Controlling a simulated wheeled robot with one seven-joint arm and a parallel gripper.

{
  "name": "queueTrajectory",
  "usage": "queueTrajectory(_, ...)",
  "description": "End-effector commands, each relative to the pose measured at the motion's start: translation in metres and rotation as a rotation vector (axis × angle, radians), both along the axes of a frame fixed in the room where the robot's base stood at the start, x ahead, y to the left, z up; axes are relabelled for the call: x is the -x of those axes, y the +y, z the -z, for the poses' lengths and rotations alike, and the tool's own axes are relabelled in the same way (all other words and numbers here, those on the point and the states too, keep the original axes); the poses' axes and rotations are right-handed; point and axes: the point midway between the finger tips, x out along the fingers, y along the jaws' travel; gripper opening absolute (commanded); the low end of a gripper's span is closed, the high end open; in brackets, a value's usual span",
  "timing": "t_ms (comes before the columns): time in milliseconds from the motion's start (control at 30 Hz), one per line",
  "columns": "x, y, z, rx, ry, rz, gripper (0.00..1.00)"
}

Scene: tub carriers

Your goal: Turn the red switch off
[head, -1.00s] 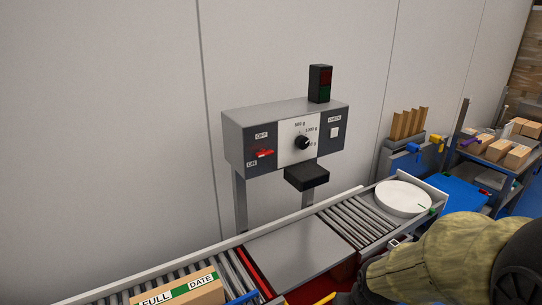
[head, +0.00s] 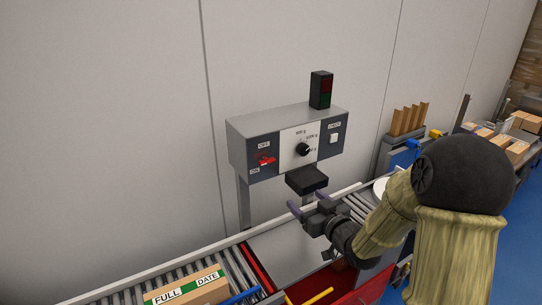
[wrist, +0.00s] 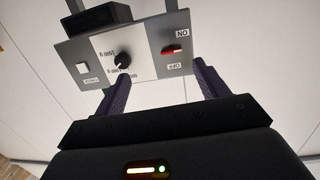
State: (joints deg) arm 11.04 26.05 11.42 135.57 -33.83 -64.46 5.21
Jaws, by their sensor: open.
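The red switch (head: 266,160) sits on the dark left panel of the grey control box, between an OFF label above and an ON label at lower left. It also shows in the wrist view (wrist: 173,50), upside down, beyond the fingers. My gripper (head: 311,204) is open and empty, below and to the right of the switch, over the conveyor and under the box's black ledge. In the wrist view its two purple fingers (wrist: 158,80) point toward the box, apart from the switch. The lever's exact tilt is too small to tell.
The control box (head: 243,126) also carries a black dial (head: 303,149), a white button (head: 334,139) and a dark signal lamp (head: 321,90). The black ledge (head: 307,180) juts out below. A carton (head: 188,288) lies on the rollers at lower left. The wall behind is bare.

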Motion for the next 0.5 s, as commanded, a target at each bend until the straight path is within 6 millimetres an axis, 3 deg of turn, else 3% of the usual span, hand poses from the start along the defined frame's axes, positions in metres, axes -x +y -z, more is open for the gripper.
queueTrajectory(133,-0.001,0.009,-0.021,-0.071,-0.081,-0.055,0.73)
queueTrajectory(500,-0.002,0.011,-0.023,-0.081,-0.095,-0.062,0.73)
